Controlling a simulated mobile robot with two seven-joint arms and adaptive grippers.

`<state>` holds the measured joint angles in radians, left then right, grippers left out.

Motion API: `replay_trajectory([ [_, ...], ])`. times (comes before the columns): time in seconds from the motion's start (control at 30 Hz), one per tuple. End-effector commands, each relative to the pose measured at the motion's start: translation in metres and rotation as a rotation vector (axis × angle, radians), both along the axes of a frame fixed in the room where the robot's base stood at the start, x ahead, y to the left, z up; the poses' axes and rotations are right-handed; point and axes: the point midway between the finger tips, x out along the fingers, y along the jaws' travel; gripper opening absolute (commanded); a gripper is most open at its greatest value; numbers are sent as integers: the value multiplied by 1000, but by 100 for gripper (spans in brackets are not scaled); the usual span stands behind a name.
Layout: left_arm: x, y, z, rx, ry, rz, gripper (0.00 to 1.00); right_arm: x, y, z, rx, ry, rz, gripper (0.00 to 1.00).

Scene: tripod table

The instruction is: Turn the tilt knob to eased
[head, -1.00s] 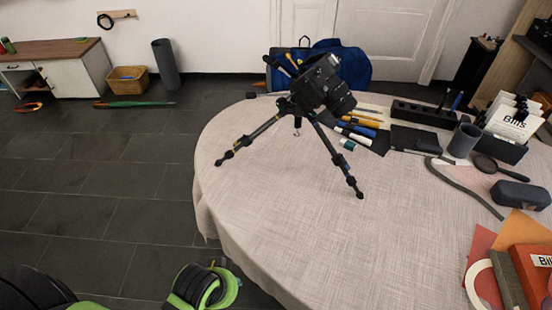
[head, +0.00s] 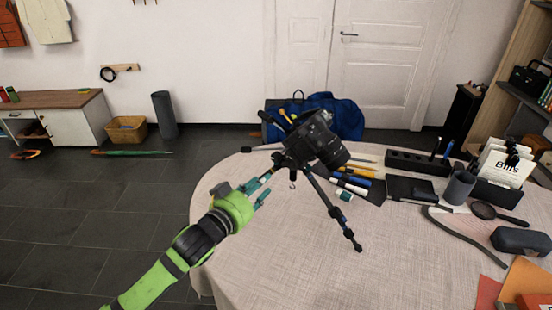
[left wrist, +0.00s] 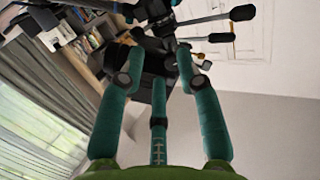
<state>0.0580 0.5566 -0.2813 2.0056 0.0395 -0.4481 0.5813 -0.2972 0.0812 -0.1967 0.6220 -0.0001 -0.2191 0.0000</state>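A black camera (head: 318,138) sits tilted down to the right on a black tripod (head: 333,214) on the table (head: 285,262). The tripod head has dark handles with black ends, which show in the left wrist view (left wrist: 222,37). I cannot tell which part is the tilt knob or read any setting on it. My left gripper (head: 266,184) is just left of and below the tripod head. In the left wrist view its teal fingers (left wrist: 160,55) are spread, with dark tripod parts beyond and between the tips. Contact is unclear. My right gripper is not in view.
Pens, markers and a dark pad (head: 372,188) lie right of the tripod. A black organiser (head: 417,163), a grey cup (head: 459,187), a bills holder (head: 498,190) and a magnifier (head: 485,211) stand or lie further right. The front middle of the table is clear.

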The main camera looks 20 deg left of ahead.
Motion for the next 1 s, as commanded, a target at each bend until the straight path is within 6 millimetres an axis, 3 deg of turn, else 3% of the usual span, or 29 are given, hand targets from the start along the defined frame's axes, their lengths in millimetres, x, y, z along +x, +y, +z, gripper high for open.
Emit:
replay_trajectory([
  [0.1,14,3,25,-28,-81,-36,35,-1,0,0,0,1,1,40],
  [0.2,23,2,33,-39,-104,-47,35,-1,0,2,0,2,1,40],
  [0.6,74,-14,34,-41,-105,-46,35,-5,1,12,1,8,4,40],
  [1.0,84,-18,32,-39,-104,-48,35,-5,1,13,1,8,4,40],
])
